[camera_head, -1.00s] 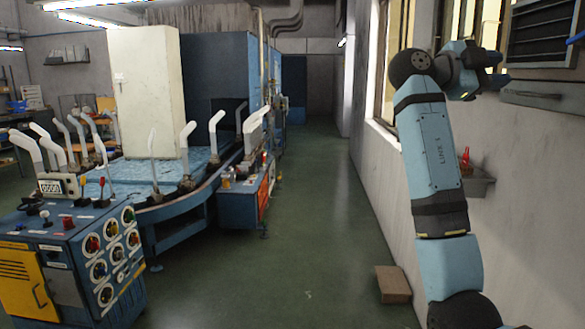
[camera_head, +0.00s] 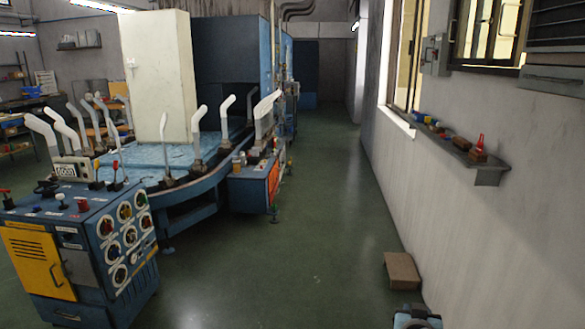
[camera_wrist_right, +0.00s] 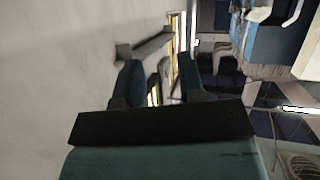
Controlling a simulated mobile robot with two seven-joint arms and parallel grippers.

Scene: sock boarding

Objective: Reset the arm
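My right gripper (camera_wrist_right: 159,78) shows in the right wrist view. Its two dark fingers stand apart with nothing between them, so it is open and empty. The grey wall and the window lie beyond the fingers. In the head view only a small piece of my right arm (camera_head: 416,318) shows at the bottom edge; its gripper is outside that view. My left arm and left gripper are in neither current view.
A blue control cabinet (camera_head: 82,262) with a yellow door stands at the left. A blue machine (camera_head: 190,200) carries several white foot forms. A wall shelf (camera_head: 488,174) juts out at the right. A brown box (camera_head: 402,271) lies by the wall. The green aisle (camera_head: 300,240) is clear.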

